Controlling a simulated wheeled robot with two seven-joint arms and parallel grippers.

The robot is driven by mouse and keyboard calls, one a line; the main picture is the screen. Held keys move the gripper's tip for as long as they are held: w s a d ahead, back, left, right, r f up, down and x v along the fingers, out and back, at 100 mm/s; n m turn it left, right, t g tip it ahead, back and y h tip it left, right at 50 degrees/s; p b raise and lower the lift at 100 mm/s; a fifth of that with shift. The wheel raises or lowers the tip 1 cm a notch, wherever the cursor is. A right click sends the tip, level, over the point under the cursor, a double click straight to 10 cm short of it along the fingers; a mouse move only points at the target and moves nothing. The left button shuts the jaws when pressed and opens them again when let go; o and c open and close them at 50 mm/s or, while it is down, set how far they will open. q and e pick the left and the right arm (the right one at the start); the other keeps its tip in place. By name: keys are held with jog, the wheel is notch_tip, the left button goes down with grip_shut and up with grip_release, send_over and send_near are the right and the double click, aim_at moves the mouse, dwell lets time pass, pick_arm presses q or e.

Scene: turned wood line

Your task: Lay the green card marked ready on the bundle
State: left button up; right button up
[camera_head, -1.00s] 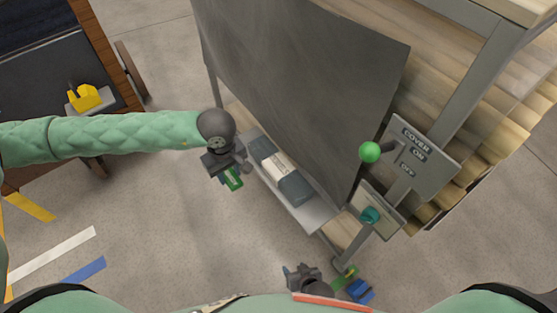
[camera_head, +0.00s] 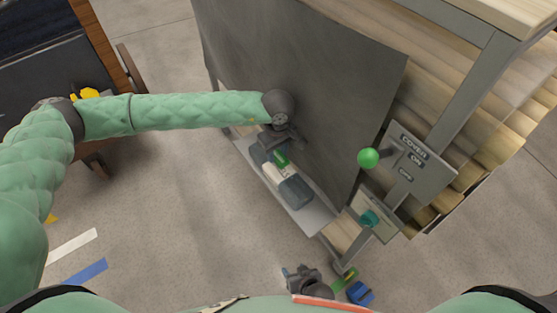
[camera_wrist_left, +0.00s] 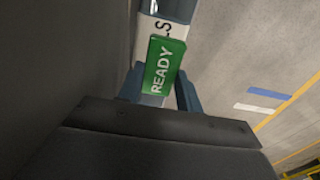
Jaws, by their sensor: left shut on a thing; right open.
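The green card (camera_head: 281,158) is held in my left gripper (camera_head: 277,150); in the left wrist view the card (camera_wrist_left: 164,66) reads READY. The bundle (camera_head: 292,187), dark blue-grey with a pale band, lies on a light grey shelf (camera_head: 308,219). The card is over the bundle's far part, near the band; whether it touches is unclear. In the left wrist view the pale band (camera_wrist_left: 168,10) shows behind the card. My left gripper hides the bundle's far end. My right gripper (camera_head: 300,275) is open and empty at the bottom, apart from the shelf.
A dark upright panel (camera_head: 305,90) stands close beside the shelf. A lever with a green knob (camera_head: 369,158) and a COVER plate (camera_head: 419,165) are at the right, with a teal knob (camera_head: 369,218) below. A blue object (camera_head: 360,292) lies near my right gripper.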

aim_at(278, 155)
pick_arm(q)
notch_tip(278, 155, down, 4)
jog(key=shift+f, duration=0.15)
jog(key=shift+w+d+f, duration=0.1)
jog(key=shift+d+f, duration=0.05)
jog(key=shift+f, duration=0.3)
jog(key=shift+f, duration=0.2)
jog(key=o, duration=1)
jog(key=shift+c, duration=0.2)
jog(key=shift+r, duration=0.1)
